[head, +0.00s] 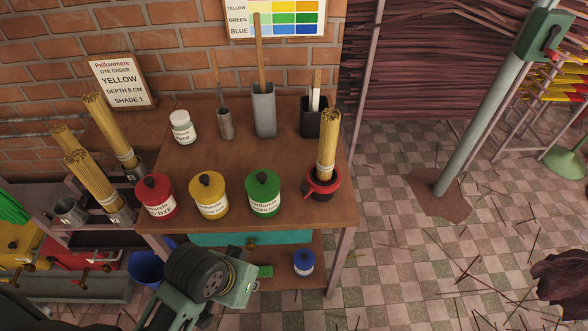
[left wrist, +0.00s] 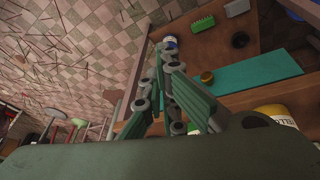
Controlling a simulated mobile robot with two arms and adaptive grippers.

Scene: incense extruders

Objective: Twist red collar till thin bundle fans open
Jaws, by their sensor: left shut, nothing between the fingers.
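The red collar (head: 311,186) sits around a dark pot at the right front of the brown table (head: 180,112). A thin bundle of tan sticks (head: 327,145) stands upright in it, gathered tight with a pale band near its base. My left gripper is low in front of the table, below and left of the collar, and touches neither. In the head view its wrist body shows and the fingers cannot be made out. In the left wrist view the left gripper's fingers (left wrist: 165,62) are shut and empty. My right gripper is not in view.
Red (head: 156,204), yellow (head: 209,202) and green (head: 262,199) jars line the table front. Grey holders (head: 263,115) stand behind. Other stick bundles (head: 92,178) stand left. Table legs are obstacles.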

